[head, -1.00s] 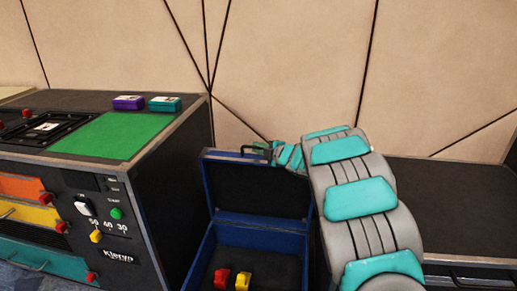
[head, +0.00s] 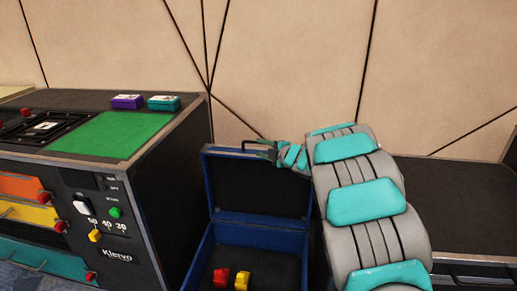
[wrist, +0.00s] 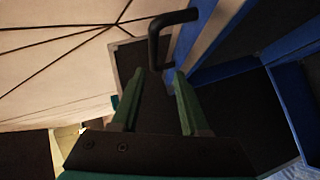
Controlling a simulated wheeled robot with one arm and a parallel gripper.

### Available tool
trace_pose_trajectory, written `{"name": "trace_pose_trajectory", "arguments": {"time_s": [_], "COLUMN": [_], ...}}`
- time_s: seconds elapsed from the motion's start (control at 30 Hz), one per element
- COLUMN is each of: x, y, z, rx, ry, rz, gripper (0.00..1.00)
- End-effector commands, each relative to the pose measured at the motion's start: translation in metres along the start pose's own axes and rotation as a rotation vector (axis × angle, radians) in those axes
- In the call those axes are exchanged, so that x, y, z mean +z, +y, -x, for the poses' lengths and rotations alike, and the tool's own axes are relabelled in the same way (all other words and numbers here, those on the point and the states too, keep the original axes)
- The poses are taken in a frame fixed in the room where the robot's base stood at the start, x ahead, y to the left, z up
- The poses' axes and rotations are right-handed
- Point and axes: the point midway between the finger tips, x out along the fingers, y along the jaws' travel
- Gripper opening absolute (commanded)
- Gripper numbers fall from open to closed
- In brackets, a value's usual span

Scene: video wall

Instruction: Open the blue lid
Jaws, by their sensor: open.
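The blue lid (head: 207,185), with a dark inner panel, stands raised, roughly upright, at the back of an open blue case (head: 203,262). A black handle (head: 255,142) sits on the lid's top edge. My gripper (head: 266,150) is at the lid's top edge, close to the handle. In the wrist view my gripper (wrist: 157,76) is open, and the lower end of the black handle (wrist: 157,42) lies between or just beyond its fingertips. I cannot tell whether they touch. The lid's blue edge (wrist: 195,35) is to the right there.
A dark console (head: 165,190) with a green top panel (head: 100,135) stands left. A dark bench (head: 460,200) is at right, and a beige wall (head: 290,60) behind.

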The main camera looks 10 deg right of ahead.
Motion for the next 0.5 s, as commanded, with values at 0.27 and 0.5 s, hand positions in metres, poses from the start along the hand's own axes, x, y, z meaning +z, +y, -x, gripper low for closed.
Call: {"name": "trace_pose_trajectory", "arguments": {"time_s": [0.27,0.5], "x": [0.001,0.000], "y": [0.000,-0.001], "z": [0.040,0.048], "rx": [0.000,-0.001], "ry": [-0.002,0.000], "rz": [0.001,0.001], "gripper": [0.45,0.45]}}
